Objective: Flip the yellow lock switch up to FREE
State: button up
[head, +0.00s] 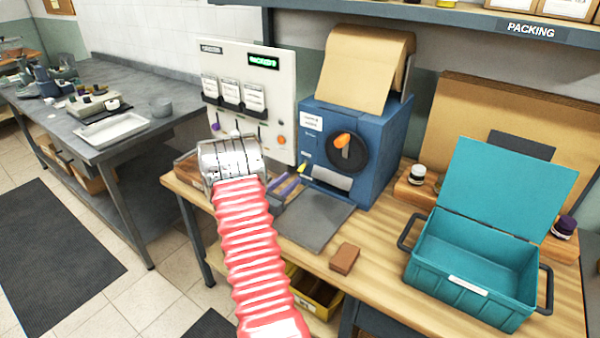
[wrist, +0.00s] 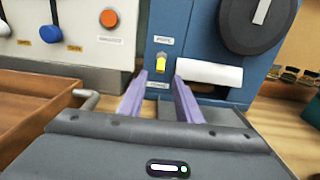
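The yellow lock switch (wrist: 161,61) is a small lever on the front of the blue machine (wrist: 190,22), between two small labels too blurred to read surely. I cannot tell which way it is set. In the head view the switch (head: 302,168) is a small yellow spot just beyond my fingertips. My gripper (wrist: 160,77) has two purple fingers, parted with an empty gap between them. The switch shows straight ahead, slightly above that gap, and appears apart from the fingers. In the head view my gripper (head: 293,183) is low in front of the machine.
A black wheel with an orange knob (head: 342,140) is right of the switch. A white panel (head: 280,95) with levers and a brown tray (wrist: 35,115) are at left. A grey plate (head: 318,222), a brown block (head: 344,258) and an open teal box (head: 460,288) are on the bench.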

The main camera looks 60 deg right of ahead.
aim_at(300, 169)
jog(key=d, duration=0.4)
jog(key=s+d, duration=0.1)
jog(key=d, duration=0.2)
jog(key=shift+s+d, duration=0.1)
jog(key=shift+c, duration=0.4)
grip_shut()
